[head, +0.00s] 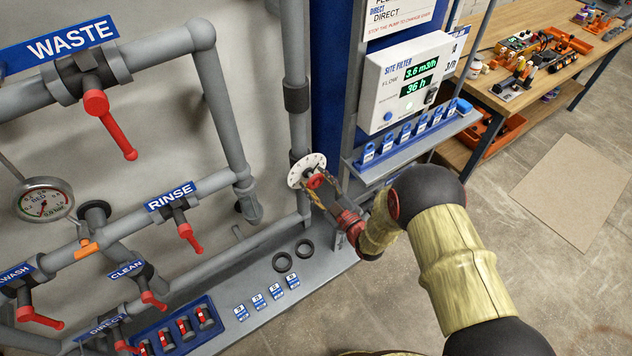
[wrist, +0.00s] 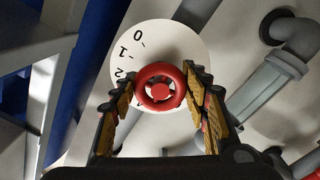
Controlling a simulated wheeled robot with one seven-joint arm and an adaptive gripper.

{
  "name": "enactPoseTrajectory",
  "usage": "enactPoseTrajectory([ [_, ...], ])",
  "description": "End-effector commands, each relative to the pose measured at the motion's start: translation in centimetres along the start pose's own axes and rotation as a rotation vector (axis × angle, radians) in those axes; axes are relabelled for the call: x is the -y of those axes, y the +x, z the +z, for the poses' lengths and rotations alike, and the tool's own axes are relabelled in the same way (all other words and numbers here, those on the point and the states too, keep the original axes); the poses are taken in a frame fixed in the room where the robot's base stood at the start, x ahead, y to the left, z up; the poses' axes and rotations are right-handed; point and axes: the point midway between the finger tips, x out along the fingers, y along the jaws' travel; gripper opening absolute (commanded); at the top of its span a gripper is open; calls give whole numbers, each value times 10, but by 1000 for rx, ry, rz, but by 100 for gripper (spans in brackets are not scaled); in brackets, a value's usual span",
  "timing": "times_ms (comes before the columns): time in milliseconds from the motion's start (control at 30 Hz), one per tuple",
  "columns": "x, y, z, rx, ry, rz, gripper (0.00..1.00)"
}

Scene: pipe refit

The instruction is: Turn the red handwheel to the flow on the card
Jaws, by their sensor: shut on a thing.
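The red handwheel (head: 315,181) sits on a vertical grey pipe, in front of a round white dial (head: 296,168). In the wrist view the handwheel (wrist: 160,87) is centred between my fingers, and the dial (wrist: 150,42) behind it shows 0, 1 and 2 at its upper left. My gripper (head: 318,190) is shut on the handwheel, with one finger on each side of its rim. The site filter box (head: 415,85) has a lit display (head: 420,72) reading 3.6 m3/h, with 36 h below. A card at its right edge (head: 456,50) is partly cut off and shows only "/h".
A blue-edged shelf (head: 420,140) with several blue tags stands right of the handwheel, close to my arm. Pipes with red levers, such as the rinse lever (head: 190,238), fill the left. A workbench (head: 540,80) stands at the back right.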

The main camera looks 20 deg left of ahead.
Motion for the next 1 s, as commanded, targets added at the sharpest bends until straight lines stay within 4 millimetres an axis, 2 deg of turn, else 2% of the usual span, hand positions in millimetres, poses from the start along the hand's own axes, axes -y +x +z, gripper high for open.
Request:
enactPoseTrajectory([
  [100,0,0,0,0,0,0,20],
  [133,0,0,0,0,0,0,47],
  [433,0,0,0,0,1,0,64],
  [767,0,-2,0,0,1,0,64],
  [867,0,-9,1,2,2,0,64],
  [1000,-1,-32,1,2,2,1,64],
])
